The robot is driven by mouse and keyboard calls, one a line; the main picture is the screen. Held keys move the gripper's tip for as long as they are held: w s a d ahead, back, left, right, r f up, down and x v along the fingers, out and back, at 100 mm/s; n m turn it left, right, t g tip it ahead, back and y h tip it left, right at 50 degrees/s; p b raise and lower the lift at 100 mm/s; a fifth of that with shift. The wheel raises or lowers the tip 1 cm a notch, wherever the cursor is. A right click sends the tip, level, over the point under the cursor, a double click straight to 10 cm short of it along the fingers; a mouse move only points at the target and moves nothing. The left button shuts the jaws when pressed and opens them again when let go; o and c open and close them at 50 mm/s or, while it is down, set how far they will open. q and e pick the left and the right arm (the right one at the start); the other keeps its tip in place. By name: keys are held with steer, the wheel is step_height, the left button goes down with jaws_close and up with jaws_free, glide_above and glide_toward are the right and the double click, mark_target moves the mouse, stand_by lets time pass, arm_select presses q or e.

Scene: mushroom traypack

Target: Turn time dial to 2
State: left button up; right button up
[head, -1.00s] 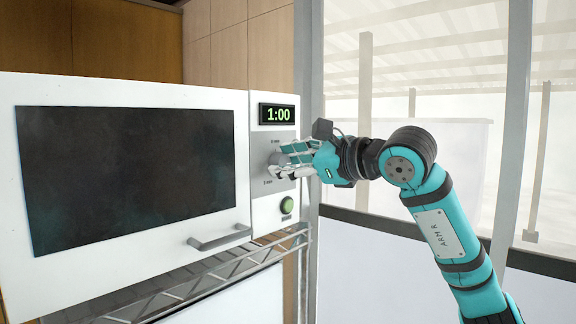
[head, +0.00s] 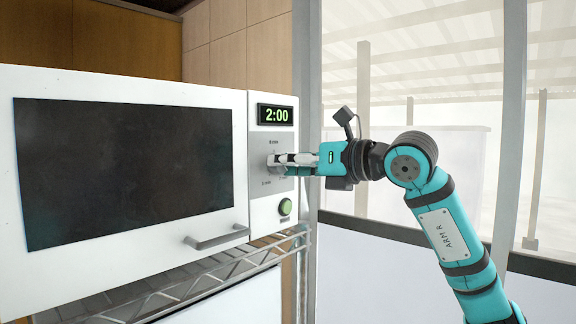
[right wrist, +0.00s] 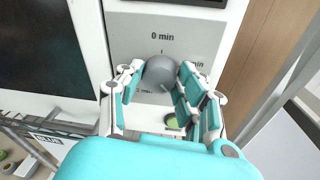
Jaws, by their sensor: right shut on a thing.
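The white microwave (head: 150,78) has a control panel on its right side, with a display (head: 275,115) that reads 2:00. The grey round time dial (right wrist: 160,71) sits below a "0 min" label in the right wrist view. In the head view the dial (head: 271,160) is mostly hidden by my fingers. My left gripper is not in view.
A green button (head: 285,207) sits below the dial. The microwave door has a grey handle (head: 218,238) and is closed. The microwave stands on a wire rack (head: 220,272). A grey window post (head: 308,80) rises just right of the microwave.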

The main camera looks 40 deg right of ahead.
steer(key=shift+f+m, duration=0.15)
steer(key=shift+m, duration=0.15)
stand_by(0.4)
steer(key=o, duration=1.2)
steer(key=shift+c, duration=0.2)
steer(key=shift+s, duration=0.1)
steer(key=s+d+r, duration=0.1)
steer(key=s+d, duration=0.1)
steer(key=s, duration=0.9)
steer(key=shift+s, duration=0.35)
steer(key=shift+d, duration=0.1)
